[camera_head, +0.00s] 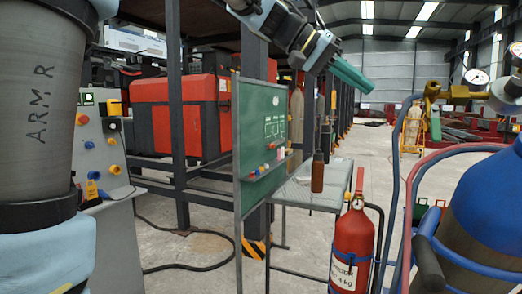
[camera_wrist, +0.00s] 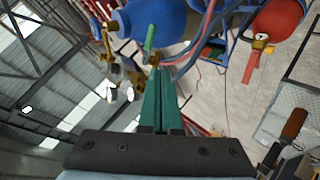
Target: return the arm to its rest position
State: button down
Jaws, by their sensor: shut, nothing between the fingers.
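My gripper (camera_head: 366,87) is raised in the upper middle of the head view, with its green fingers pointing right and slightly down. It is empty and apart from everything around it. In the wrist view its two green fingers (camera_wrist: 160,74) lie together, shut with nothing between them. My arm comes in from the top edge of the head view. A large part of my own arm, marked "ARM R", fills the left side.
A green board (camera_head: 262,125) stands in the middle, with a metal table (camera_head: 335,178) holding a brown bottle (camera_head: 318,172) behind it. A red fire extinguisher (camera_head: 352,245) stands in front. A blue gas cylinder (camera_head: 485,225) with gauges is at right. Open floor lies beyond.

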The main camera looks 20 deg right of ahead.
jog(key=w+a+f+n+t+y, duration=0.2)
jog(key=w+a+f+n, duration=0.15)
jog(key=a+f, duration=0.45)
jog(key=w+a+f+n+t+y, duration=0.1)
jog(key=w+a+f+n+y, duration=0.1)
jog(key=w+a+f, duration=0.4)
jog(key=w+a+f+n+t+y, duration=0.2)
jog(key=a+f+n, duration=0.1)
jog(key=a+f, duration=0.7)
jog(key=s+a+f+n+y, duration=0.15)
jog(key=s+a+f, duration=0.25)
jog(key=a+f, duration=0.45)
jog(key=s+a+f+n+y, duration=0.1)
jog(key=s+a+f+y, duration=0.2)
jog(key=a+f, duration=0.55)
notch_tip(320, 180, up, 15)
jog(key=a+p, duration=0.2)
jog(key=p, duration=1)
jog(key=shift+a+p, duration=0.3)
jog(key=shift+a, duration=0.1)
jog(key=shift+s+d, duration=0.1)
jog(key=shift+s, duration=0.05)
